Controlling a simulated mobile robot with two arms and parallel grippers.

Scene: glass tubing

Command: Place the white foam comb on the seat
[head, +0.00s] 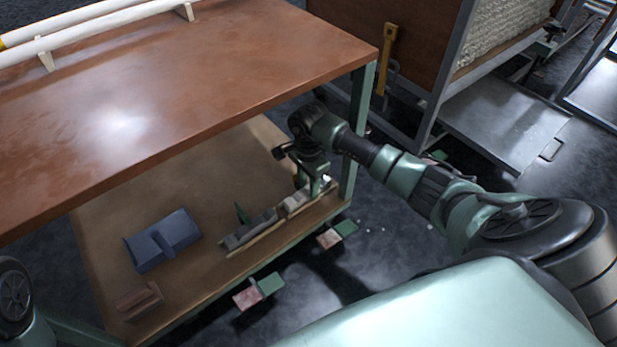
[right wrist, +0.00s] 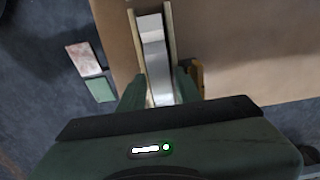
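A pale, notched block, apparently the white foam comb (head: 297,200), sits near the front edge of the lower shelf. In the right wrist view, a white and grey strip (right wrist: 155,55) lies between two thin wooden rails. My right gripper (head: 318,186) is low over the pale block. Its green fingers (right wrist: 159,88) stand apart on either side of the strip; whether they touch it I cannot tell. A darker grey notched block (head: 250,230) lies in line to the left. Which part is the seat is unclear. My left gripper is out of view.
The brown tabletop (head: 180,75) overhangs the lower shelf (head: 200,265), with a green leg (head: 359,110) close to my right arm.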

